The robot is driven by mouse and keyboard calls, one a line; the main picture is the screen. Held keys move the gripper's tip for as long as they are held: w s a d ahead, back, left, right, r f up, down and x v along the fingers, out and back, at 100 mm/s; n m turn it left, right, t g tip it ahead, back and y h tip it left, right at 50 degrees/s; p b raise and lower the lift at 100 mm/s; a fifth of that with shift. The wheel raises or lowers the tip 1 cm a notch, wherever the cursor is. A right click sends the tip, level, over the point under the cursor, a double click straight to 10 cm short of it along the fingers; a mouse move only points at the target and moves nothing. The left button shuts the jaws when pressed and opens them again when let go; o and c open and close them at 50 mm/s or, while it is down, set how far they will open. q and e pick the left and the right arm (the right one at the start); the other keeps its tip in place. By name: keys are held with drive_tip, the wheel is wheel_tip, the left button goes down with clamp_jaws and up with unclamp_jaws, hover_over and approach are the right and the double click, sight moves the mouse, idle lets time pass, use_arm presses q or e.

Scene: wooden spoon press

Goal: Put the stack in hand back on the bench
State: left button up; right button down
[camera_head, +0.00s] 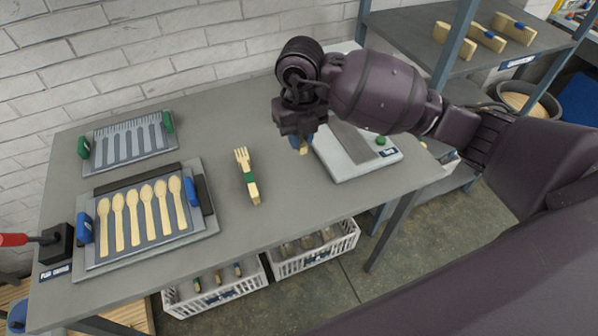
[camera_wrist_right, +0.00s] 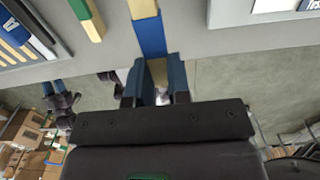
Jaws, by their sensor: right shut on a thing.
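My right gripper (camera_head: 300,135) is over the right part of the grey bench (camera_head: 215,130), left of the scale. It is shut on a wooden cutlery stack (camera_head: 303,150) with a blue band. In the right wrist view the blue-banded stack (camera_wrist_right: 150,38) runs up from between the fingers (camera_wrist_right: 158,85). Its upper end is cut off by the frame. I cannot tell whether it touches the bench. A dark part with blue tips (camera_wrist_right: 62,100), low left in the wrist view, looks like my left gripper; its jaws are unclear.
A green-banded wooden fork stack (camera_head: 246,175) lies mid-bench. Left are a tray of several spoons (camera_head: 205,222) and a slotted tray (camera_head: 100,148). The scale (camera_head: 345,165) stands close on the right. Bare bench lies between the fork stack and scale. White crates (camera_head: 275,272) are below.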

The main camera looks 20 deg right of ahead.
hover_over(300, 182)
wheel_tip(300, 182, down, 7)
drive_tip(key=shift+b, duration=0.45)
wheel_tip(300, 182, down, 5)
drive_tip(key=shift+f+b, duration=0.2)
drive_tip(key=shift+b, duration=0.25)
drive_tip(key=shift+f, duration=0.1)
drive_tip(key=shift+f, duration=0.1)
drive_tip(key=c, duration=1.1)
unclamp_jaws()
